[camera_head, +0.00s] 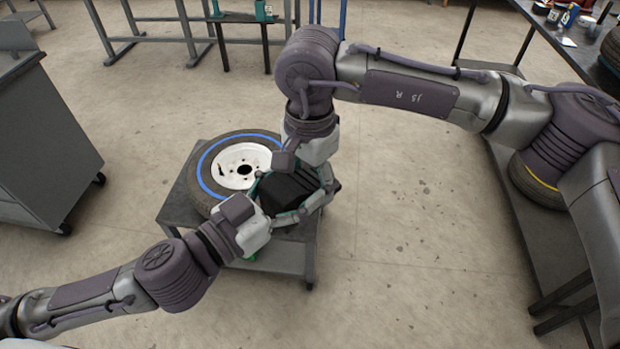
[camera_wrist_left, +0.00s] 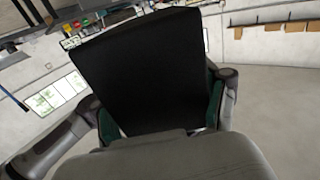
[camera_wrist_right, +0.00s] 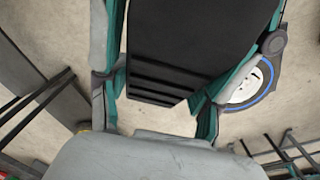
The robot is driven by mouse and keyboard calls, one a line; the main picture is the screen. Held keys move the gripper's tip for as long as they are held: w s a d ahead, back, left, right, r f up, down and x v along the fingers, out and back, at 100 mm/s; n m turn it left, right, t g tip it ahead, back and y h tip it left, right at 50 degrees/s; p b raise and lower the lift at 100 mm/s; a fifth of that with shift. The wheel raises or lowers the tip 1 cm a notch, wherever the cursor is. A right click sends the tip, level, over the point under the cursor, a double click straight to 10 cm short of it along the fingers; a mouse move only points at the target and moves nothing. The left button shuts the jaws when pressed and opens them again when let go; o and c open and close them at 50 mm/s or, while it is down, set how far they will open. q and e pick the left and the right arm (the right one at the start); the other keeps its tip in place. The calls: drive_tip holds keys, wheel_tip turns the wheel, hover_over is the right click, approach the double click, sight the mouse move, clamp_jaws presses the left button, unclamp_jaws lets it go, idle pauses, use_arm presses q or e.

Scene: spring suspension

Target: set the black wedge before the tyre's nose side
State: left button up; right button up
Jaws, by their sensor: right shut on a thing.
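The black wedge (camera_head: 290,188) is held in the air over the right part of a low grey table (camera_head: 180,205). My right gripper (camera_head: 297,190) is shut on it; the ridged face of the wedge fills the jaws in the right wrist view (camera_wrist_right: 185,45). My left gripper (camera_head: 268,213) is at the wedge's near side, its fingers spread around it in the left wrist view (camera_wrist_left: 140,75); contact is unclear. The tyre (camera_head: 207,168), with a white wheel and blue ring, lies flat on the table, left of the wedge. It also shows in the right wrist view (camera_wrist_right: 267,92).
A grey cabinet (camera_head: 45,140) stands at the left. A workbench (camera_head: 545,70) runs along the right, with a yellow-ringed tyre (camera_head: 538,185) on its lower shelf. Metal frames stand at the back. The floor between table and bench is clear.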

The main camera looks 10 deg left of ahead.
use_arm(q)
drive_tip(key=o, duration=0.3)
drive_tip(key=shift+o, duration=0.2)
